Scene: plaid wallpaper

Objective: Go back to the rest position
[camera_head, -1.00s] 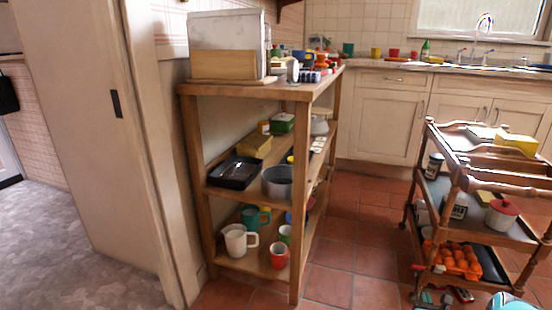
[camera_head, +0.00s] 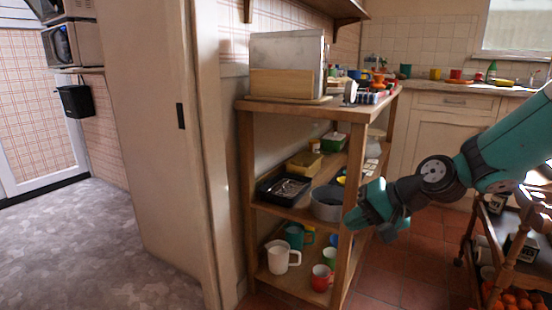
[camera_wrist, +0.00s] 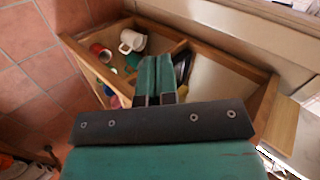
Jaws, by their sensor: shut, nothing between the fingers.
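My gripper (camera_head: 374,212) is in front of the right side of the wooden shelf unit (camera_head: 343,215) in the head view, at about the height between its middle and bottom shelves. In the wrist view my gripper (camera_wrist: 155,92) points down toward the shelf unit (camera_wrist: 215,55), with its two teal fingers together and nothing between them. My teal arm reaches in from the right edge of the head view. Whether the gripper touches the shelf post cannot be told.
The shelves hold a black tray (camera_head: 284,188), a grey pot (camera_head: 327,203), a white mug (camera_head: 283,260) and a red mug (camera_head: 321,278). A wooden trolley (camera_head: 510,250) stands at the right, partly behind my arm. Tiled floor (camera_head: 410,275) is clear between them.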

